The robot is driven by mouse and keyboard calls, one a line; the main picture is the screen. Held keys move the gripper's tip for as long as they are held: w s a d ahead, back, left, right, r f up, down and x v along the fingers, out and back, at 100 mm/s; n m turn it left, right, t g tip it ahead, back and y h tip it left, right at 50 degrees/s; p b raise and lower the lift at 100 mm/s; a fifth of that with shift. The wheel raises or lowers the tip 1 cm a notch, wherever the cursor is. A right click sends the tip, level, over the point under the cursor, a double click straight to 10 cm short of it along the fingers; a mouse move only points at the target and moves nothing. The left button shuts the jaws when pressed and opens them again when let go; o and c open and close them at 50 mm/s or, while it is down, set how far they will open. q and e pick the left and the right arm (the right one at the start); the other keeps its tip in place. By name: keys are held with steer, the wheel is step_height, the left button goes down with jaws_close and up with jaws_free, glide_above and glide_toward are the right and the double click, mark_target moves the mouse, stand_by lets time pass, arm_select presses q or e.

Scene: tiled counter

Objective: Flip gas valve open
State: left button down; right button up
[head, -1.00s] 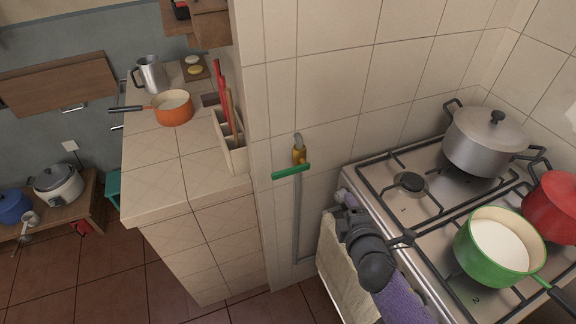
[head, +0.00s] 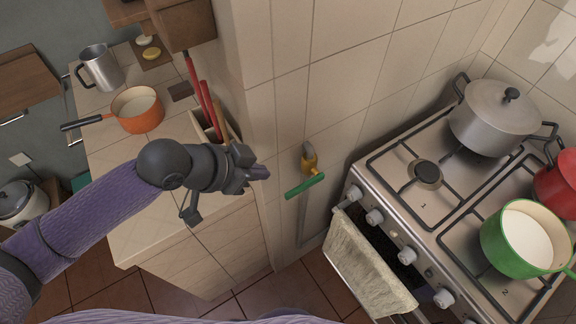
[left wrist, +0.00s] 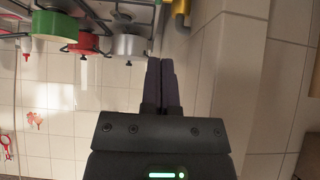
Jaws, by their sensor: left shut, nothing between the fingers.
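The gas valve has a green lever handle (head: 304,186) on a yellow brass body (head: 309,160), fixed to the tiled wall left of the stove. The handle lies across the pipe, slightly tilted with its right end higher. My left gripper (head: 264,173) is shut and empty, a little to the left of the handle and apart from it. In the left wrist view the shut dark fingers (left wrist: 161,84) point up the picture. A yellow part of the valve (left wrist: 181,8) shows at the top edge there; the green handle does not show clearly. My right gripper is in neither current view.
The gas stove (head: 425,200) stands right of the valve, with a grey pot (head: 492,122), a green pot (head: 515,238) and a red pot (head: 560,185). A towel (head: 365,270) hangs in front. A tiled counter (head: 115,185) with an orange pan (head: 137,110) lies left, behind my left arm.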

arm_select(q)
steer(key=b, duration=0.2)
glide_above(303, 186)
steer(key=s+a, duration=0.2)
steer(key=a, duration=0.1)
steer(key=f, duration=0.6)
steer(key=shift+w+d+f, duration=0.1)
steer(key=shift+d+f, duration=0.1)
steer(key=shift+f, duration=0.15)
steer(key=f, duration=0.3)
steer(key=shift+w+d+f+b, duration=0.15)
steer(key=shift+d+f+b, duration=0.1)
steer(key=shift+f+b, duration=0.1)
steer(key=shift+f, duration=0.3)
